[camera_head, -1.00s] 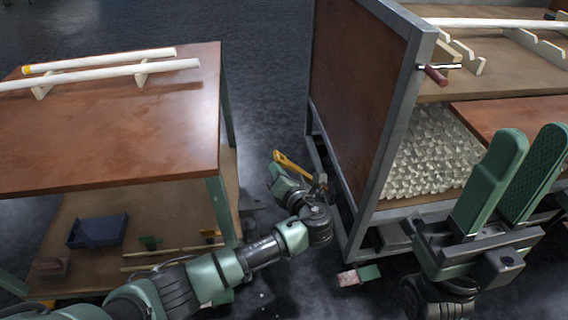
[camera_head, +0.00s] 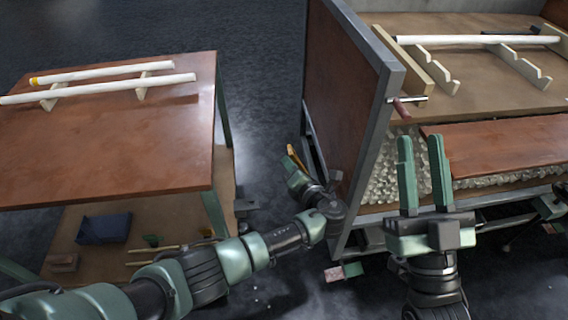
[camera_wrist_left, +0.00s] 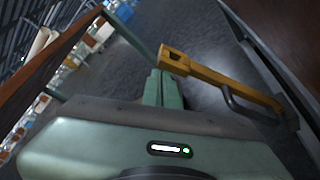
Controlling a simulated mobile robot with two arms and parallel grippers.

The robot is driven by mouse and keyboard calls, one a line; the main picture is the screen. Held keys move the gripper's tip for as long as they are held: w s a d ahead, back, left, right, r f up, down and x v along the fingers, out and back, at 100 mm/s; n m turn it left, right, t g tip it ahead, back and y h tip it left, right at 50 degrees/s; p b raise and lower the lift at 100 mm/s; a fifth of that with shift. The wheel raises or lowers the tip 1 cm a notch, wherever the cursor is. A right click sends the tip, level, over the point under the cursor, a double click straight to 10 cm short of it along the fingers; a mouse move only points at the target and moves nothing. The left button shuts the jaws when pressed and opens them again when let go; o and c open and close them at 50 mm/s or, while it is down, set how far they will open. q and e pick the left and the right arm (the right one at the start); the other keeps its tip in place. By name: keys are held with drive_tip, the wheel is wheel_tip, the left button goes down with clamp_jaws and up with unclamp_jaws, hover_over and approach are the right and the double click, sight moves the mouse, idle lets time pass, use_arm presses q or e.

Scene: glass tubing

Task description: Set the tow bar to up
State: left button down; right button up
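My left gripper (camera_head: 296,176) is low beside the bar. In the wrist view its green fingers (camera_wrist_left: 163,75) are together, just under the bar's free end; I cannot tell whether they touch it. My right gripper (camera_head: 421,140) is open and empty in front of the cart.
A table (camera_head: 110,165) with glass tubes on holders stands at left, with a blue bin (camera_head: 103,229) on its lower shelf. The cart carries a tube rack and a bin of glass pieces (camera_head: 385,180). A dark floor gap separates table and cart.

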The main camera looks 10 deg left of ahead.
use_arm(q)
drive_tip(key=shift+w+d+r, duration=0.2)
drive_tip(key=shift+d+r, duration=0.05)
drive_tip(key=shift+d, duration=0.25)
use_arm(e)
drive_tip(key=shift+w+f+g, duration=0.45)
drive_tip(key=shift+f, duration=0.15)
drive_tip(key=shift+w+f+g, duration=0.4)
drive_tip(key=shift+f+g, duration=0.05)
drive_tip(key=shift+f, duration=0.15)
drive_tip(key=shift+a, duration=0.1)
